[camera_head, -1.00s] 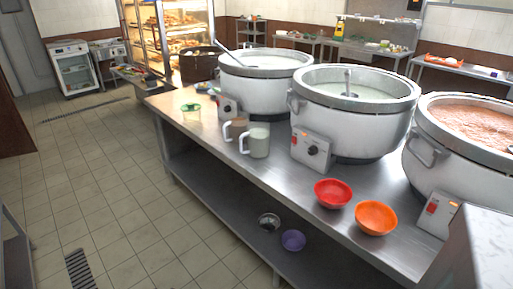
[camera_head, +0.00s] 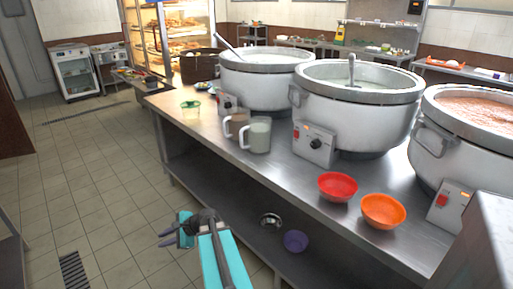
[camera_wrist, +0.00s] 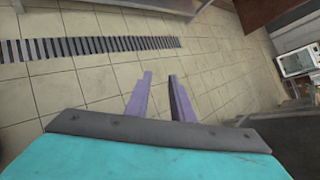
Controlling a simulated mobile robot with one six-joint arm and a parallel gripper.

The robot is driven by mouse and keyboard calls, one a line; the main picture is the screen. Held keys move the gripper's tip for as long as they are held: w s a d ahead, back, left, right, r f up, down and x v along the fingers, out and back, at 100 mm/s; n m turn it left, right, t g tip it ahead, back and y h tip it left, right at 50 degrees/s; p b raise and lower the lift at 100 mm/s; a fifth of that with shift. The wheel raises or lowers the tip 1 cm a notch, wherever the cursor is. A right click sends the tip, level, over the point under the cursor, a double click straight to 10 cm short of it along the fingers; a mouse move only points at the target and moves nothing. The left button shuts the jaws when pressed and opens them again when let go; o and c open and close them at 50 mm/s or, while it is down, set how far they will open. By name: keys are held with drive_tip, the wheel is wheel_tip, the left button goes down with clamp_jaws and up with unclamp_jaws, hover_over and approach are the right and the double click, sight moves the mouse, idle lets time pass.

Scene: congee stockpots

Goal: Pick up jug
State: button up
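My gripper (camera_head: 166,239) is low in front of the counter, over the floor, apart from both jugs. In the wrist view its two purple fingers (camera_wrist: 160,98) are apart with only floor tiles between them. No jug shows there.
Several large stockpots (camera_head: 355,105) stand behind the jugs. A red bowl (camera_head: 337,187) and an orange bowl (camera_head: 383,211) sit near the counter's front edge. A green-lidded container (camera_head: 191,112) is left of the jugs. A purple bowl (camera_head: 295,241) is on the lower shelf.

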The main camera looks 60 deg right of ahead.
drive_tip(key=s+d+r+m+t+h+b, duration=0.25)
drive_tip(key=s+d+r+m, duration=0.2)
drive_tip(key=d+r, duration=0.45)
drive_tip(key=s+d+r+m+t+h+b, duration=0.1)
drive_tip(key=s+d+r+m+t+h, duration=0.15)
drive_tip(key=d+r+m, duration=0.55)
drive_tip(key=s+d+r+m+t+h+b, duration=0.1)
drive_tip(key=s+d+r+t+h, duration=0.15)
drive_tip(key=s+d+r, duration=0.65)
drive_tip(key=m+g+h+b, duration=0.1)
drive_tip(key=m+h+b, duration=0.1)
drive_tip(key=h, duration=0.2)
approach(242, 143)
drive_tip(key=shift+w+d+y, duration=0.25)
drive_tip(key=shift+d, duration=0.15)
drive_tip(key=shift+w, duration=0.1)
drive_tip(key=shift+b+x, duration=0.35)
drive_tip(key=shift+x, duration=3.7)
drive_tip(key=shift+x, duration=2.8)
